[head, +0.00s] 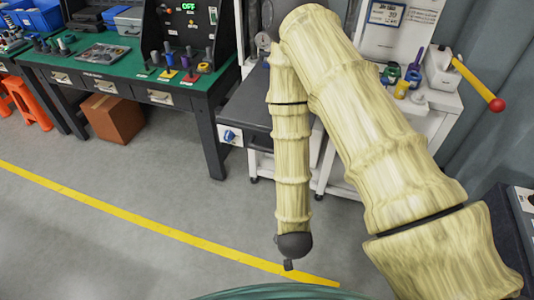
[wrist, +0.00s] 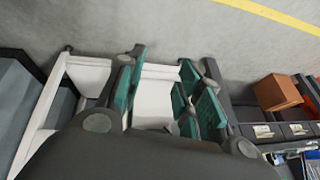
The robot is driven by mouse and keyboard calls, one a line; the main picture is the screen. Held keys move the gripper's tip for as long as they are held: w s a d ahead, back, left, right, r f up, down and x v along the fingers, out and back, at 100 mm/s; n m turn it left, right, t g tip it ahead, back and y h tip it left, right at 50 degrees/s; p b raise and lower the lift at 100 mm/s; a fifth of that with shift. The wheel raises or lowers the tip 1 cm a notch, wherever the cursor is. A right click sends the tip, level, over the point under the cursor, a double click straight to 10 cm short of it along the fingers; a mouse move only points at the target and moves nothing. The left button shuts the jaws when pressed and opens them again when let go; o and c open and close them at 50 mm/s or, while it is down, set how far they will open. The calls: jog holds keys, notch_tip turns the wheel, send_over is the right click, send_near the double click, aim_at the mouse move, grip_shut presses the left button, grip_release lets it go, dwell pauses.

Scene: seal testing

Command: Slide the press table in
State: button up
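A dark grey flat table (head: 250,108), which looks like the press table, sits at the white bench in the head view. Its pale front carries a blue knob (head: 230,135). It juts out to the left of the bench, and my arm covers its right part. My gripper (head: 289,264) hangs in front of and below the table, apart from it, over the floor. In the wrist view my gripper (wrist: 162,66) has its green-padded fingers spread, with nothing held between them. A white bench part shows behind the gap. The press table cannot be made out clearly there.
A green-topped bench (head: 130,65) with tools stands at left, a brown box (head: 113,117) under it. The white bench (head: 440,97) holds bottles and a lever with a red knob (head: 496,105). The floor in front is clear, crossed by a yellow line (head: 130,218).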

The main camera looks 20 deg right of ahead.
jog(key=w+a+r+m+t+h+b, duration=0.2)
jog(key=w+r+m+t, duration=0.15)
jog(key=w, duration=0.35)
jog(key=m+t+h+b, duration=0.4)
jog(key=m+h+b, duration=0.1)
jog(key=m, duration=0.9)
send_near(266, 148)
jog(key=shift+n, duration=0.25)
jog(key=shift+f+p+x, duration=0.2)
jog(key=shift+p+x, duration=0.4)
jog(key=shift+x, duration=2)
jog(key=shift+f+p+x, duration=0.15)
jog(key=shift+p+x, duration=0.4)
jog(key=shift+x, duration=2.05)
grip_shut()
